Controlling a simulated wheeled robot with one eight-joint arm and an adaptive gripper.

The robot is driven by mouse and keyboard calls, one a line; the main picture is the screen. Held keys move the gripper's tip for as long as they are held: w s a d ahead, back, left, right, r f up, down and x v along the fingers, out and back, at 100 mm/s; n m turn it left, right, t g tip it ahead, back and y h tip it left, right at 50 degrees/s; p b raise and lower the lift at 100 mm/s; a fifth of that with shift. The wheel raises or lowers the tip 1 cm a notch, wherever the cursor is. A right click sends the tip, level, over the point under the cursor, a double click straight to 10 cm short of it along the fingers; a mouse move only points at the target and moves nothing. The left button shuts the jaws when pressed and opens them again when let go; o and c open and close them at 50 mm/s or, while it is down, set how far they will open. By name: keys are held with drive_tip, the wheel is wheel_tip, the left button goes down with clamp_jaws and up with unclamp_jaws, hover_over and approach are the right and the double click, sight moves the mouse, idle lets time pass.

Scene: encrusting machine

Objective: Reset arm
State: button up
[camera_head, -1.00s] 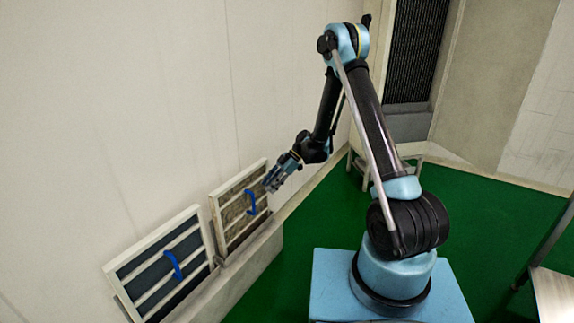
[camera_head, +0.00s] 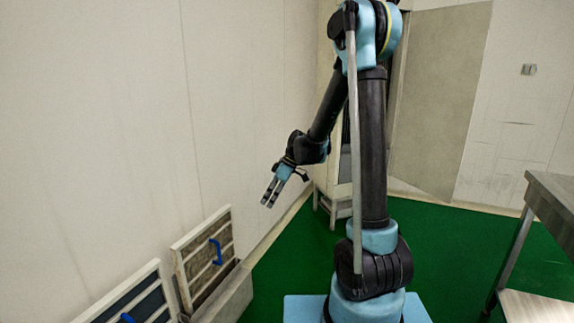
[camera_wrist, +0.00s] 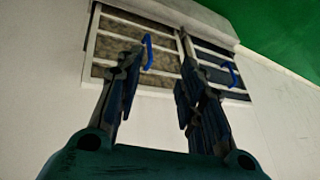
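My gripper (camera_head: 270,192) hangs at the end of my bent arm, pointing down and left, above and apart from the wall panels. In the wrist view my gripper (camera_wrist: 158,88) has its two fingers spread with nothing between them. A brownish, dirty-looking slatted panel (camera_head: 203,262) with a blue handle (camera_head: 216,251) leans against the wall. It also shows in the wrist view (camera_wrist: 112,48), partly behind one finger. A darker panel (camera_head: 133,303) with a blue handle (camera_head: 128,318) leans nearer, cut off by the lower picture edge.
The panels stand on a pale ledge (camera_head: 226,296) along the left wall (camera_head: 90,130). A metal table (camera_head: 550,200) stands at the right. A tall pale cabinet (camera_head: 333,150) stands behind my arm. Green floor (camera_head: 450,250) lies open between arm and table.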

drive_tip(key=s+d+r+m+t+h, duration=0.1)
drive_tip(key=s+d+r+m, duration=0.25)
drive_tip(key=s+d, duration=0.35)
drive_tip(key=s+d+r+m+t+h, duration=0.1)
drive_tip(key=s+d+r+m, duration=0.2)
drive_tip(key=s+d+m, duration=0.4)
drive_tip(key=s+d+f+m+t+h, duration=0.1)
drive_tip(key=s+d+f+m+h, duration=0.2)
drive_tip(key=s+d, duration=0.8)
drive_tip(key=shift+s+d+f+m+t+h, duration=0.35)
drive_tip(key=shift+s+f+m, duration=0.4)
drive_tip(key=shift+s+m, duration=0.3)
